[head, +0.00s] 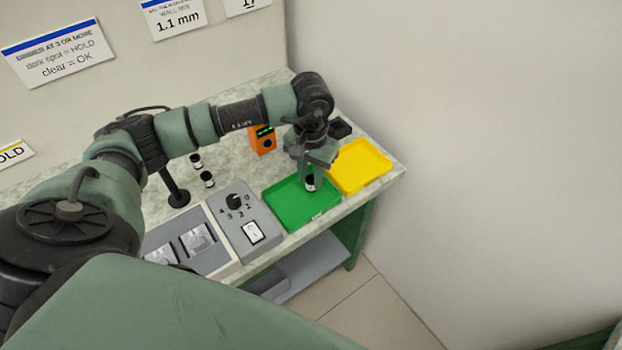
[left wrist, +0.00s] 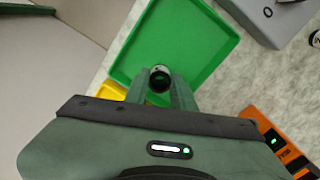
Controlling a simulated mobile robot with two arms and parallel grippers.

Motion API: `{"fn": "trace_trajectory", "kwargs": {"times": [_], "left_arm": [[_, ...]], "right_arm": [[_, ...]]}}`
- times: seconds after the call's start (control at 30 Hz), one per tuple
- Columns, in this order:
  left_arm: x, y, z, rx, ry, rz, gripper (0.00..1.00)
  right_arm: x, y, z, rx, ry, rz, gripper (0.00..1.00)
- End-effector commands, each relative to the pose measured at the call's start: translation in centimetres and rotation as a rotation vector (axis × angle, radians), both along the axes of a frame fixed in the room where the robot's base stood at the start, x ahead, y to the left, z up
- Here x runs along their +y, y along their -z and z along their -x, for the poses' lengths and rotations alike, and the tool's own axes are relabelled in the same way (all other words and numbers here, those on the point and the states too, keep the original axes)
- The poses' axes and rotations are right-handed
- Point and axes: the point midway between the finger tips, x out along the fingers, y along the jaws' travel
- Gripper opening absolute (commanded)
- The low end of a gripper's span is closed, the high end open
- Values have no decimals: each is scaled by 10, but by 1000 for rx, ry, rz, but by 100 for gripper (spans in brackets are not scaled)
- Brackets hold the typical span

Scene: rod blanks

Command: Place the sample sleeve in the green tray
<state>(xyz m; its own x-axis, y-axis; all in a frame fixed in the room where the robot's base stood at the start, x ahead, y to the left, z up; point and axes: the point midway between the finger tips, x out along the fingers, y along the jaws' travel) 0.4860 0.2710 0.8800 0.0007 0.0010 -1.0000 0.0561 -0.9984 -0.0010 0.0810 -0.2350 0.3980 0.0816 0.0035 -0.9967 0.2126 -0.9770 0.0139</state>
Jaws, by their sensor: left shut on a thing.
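My left gripper (head: 311,178) reaches in over the green tray (head: 285,207) and is shut on the sample sleeve (head: 310,185), a small dark and white cylinder. In the left wrist view the sleeve (left wrist: 159,79) sits between the fingertips of the left gripper (left wrist: 160,84), with its open round end showing. The green tray (left wrist: 178,38) lies behind it there and is otherwise empty. I cannot tell whether the sleeve touches the tray floor. My right gripper is not in view.
A yellow tray (head: 360,166) stands right of the green one. An orange box with a green display (head: 263,140) stands behind. A grey dial unit (head: 242,222) is at the left. Two other sleeves (head: 207,179) stand near a black post (head: 177,190). A wall bounds the right.

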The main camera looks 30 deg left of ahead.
Motion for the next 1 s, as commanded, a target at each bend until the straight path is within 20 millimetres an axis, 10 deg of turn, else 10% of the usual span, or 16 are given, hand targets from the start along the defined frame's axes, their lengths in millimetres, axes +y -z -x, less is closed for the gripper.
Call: {"fn": "trace_trajectory", "kwargs": {"times": [0.53, 0.57, 0.63, 1.0], "left_arm": [[0, 27, 0, -1, 0, 0, 0], [0, 27, 0, -1, 0, 0, 27], [0, 26, 0, 0, 0, 0, 46], [0, 22, 0, 0, -1, 1, 46]], "right_arm": [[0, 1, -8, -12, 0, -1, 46], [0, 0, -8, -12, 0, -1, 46], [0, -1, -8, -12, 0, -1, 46], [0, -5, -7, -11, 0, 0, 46]]}}
